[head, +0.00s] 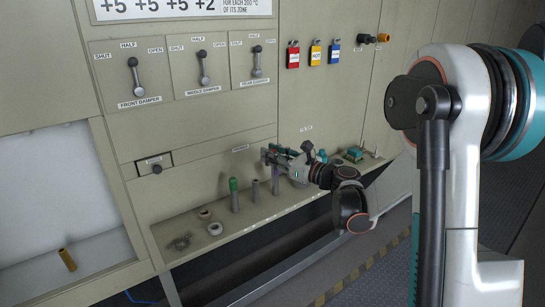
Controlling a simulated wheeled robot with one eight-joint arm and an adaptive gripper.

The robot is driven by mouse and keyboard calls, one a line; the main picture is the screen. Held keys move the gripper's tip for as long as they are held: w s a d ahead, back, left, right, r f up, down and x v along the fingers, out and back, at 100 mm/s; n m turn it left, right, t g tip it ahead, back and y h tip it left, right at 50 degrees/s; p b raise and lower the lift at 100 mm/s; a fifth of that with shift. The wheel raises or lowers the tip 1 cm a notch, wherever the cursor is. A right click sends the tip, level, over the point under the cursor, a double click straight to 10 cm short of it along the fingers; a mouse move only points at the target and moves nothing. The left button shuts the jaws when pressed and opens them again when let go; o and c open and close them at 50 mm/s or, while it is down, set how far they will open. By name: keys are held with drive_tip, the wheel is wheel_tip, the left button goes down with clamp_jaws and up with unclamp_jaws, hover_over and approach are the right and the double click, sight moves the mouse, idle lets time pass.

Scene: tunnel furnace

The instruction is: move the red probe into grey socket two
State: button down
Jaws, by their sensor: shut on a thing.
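My gripper (271,156) is in front of the panel, just above the ledge, pointing left. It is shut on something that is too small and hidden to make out. I cannot pick out the red probe, which may be hidden by the gripper. A grey upright cylinder (255,191) stands on the ledge below the gripper. I cannot tell which piece is grey socket two, as no number is readable.
The ledge (190,222) also holds ring-shaped parts (214,229) at the left and a green block (353,154) at the right. Damper levers (134,76) and red, yellow and blue tags (315,53) are above. A brass cylinder (67,259) stands in the white recess.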

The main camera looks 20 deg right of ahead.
drive_tip(key=w+a+f+b, duration=0.1)
drive_tip(key=w+a+f, duration=0.2)
drive_tip(key=w, duration=0.7)
drive_tip(key=shift+w+a+f+b, duration=0.2)
drive_tip(key=shift+f+b, duration=0.15)
drive_tip(key=shift+f, duration=0.15)
drive_tip(key=shift+f, duration=0.15)
idle(0.7)
drive_tip(key=shift+f+b, duration=0.45)
drive_tip(key=shift+b, duration=0.05)
drive_tip(key=shift+f+b, duration=1)
drive_tip(key=shift+f, duration=0.4)
drive_tip(key=shift+f, duration=0.1)
